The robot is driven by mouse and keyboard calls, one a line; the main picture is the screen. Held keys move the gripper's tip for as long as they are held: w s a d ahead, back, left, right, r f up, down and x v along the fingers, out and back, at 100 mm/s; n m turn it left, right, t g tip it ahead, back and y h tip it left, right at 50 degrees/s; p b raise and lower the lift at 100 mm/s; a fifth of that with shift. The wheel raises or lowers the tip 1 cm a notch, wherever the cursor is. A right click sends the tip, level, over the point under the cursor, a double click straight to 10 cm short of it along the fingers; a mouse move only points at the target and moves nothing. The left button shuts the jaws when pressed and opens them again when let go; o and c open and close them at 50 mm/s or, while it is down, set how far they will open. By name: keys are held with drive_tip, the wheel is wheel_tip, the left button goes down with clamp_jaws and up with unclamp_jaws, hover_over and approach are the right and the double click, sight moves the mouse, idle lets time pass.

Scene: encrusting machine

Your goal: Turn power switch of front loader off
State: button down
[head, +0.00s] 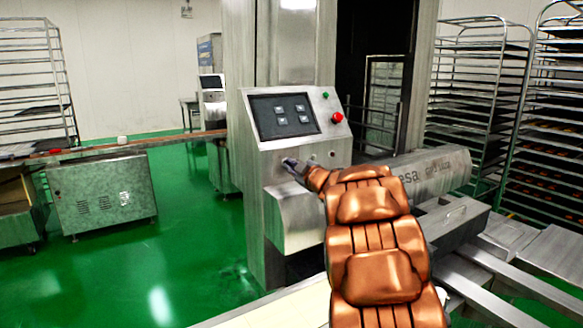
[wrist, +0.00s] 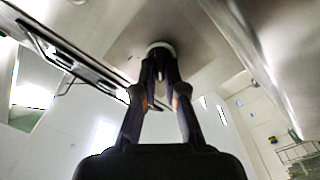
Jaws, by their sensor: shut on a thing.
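The front loader's grey metal control housing (head: 297,190) stands in the middle of the head view. My copper-coloured arm reaches up to its sloped panel from the lower right. My gripper (head: 289,163) is at the left part of the panel, below the screen; in the wrist view my gripper (wrist: 160,78) has its fingertips close together on a small round switch knob (wrist: 158,46) with a pale rim. The fingers cover most of the knob, so its turned position cannot be told. In the head view the knob is hidden at the fingertips.
Above my gripper are a dark screen (head: 284,117) with several keys, a red button (head: 337,117) and a small green button (head: 325,95). Tray racks (head: 478,95) stand at right.

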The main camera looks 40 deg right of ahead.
drive_tip(key=c, duration=1.2)
unclamp_jaws()
drive_tip(key=shift+c, duration=0.2)
drive_tip(key=s, duration=1.2)
drive_tip(key=shift+a, duration=0.35)
